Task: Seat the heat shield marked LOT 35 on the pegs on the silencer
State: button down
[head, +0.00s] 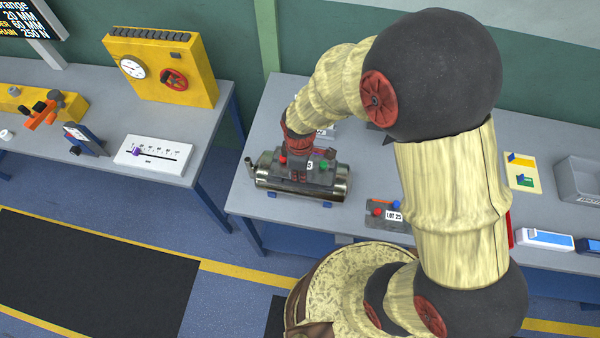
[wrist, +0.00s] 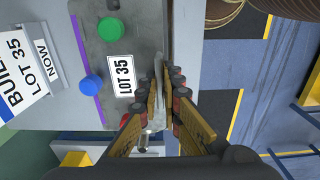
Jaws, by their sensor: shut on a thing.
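The heat shield marked LOT 35 (wrist: 121,62) is a dark grey plate with green, blue and red knobs and a white label in the wrist view. My gripper (wrist: 166,88) is shut on its upright grip near one edge. In the head view the shield (head: 318,176) is over the silencer (head: 262,182), a shiny metal cylinder lying on the table, with my gripper (head: 299,174) above it. The shield covers the silencer's top. The pegs are hidden, and I cannot tell whether the shield rests on them.
Another plate marked LOT 25 (head: 380,216) lies on the table to the right. A BUILD LOT 35 NOW sign (wrist: 22,72) stands behind the silencer. A grey bin (head: 580,180) is at the far right. The table's front edge is close to the silencer.

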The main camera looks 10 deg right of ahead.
jog(key=shift+f+b, duration=0.95)
jog(key=shift+f, duration=0.4)
dwell(0.3)
jog(key=c, duration=1.9)
grip_release()
jog(key=shift+r+p, duration=2.1)
jog(key=shift+r, duration=0.95)
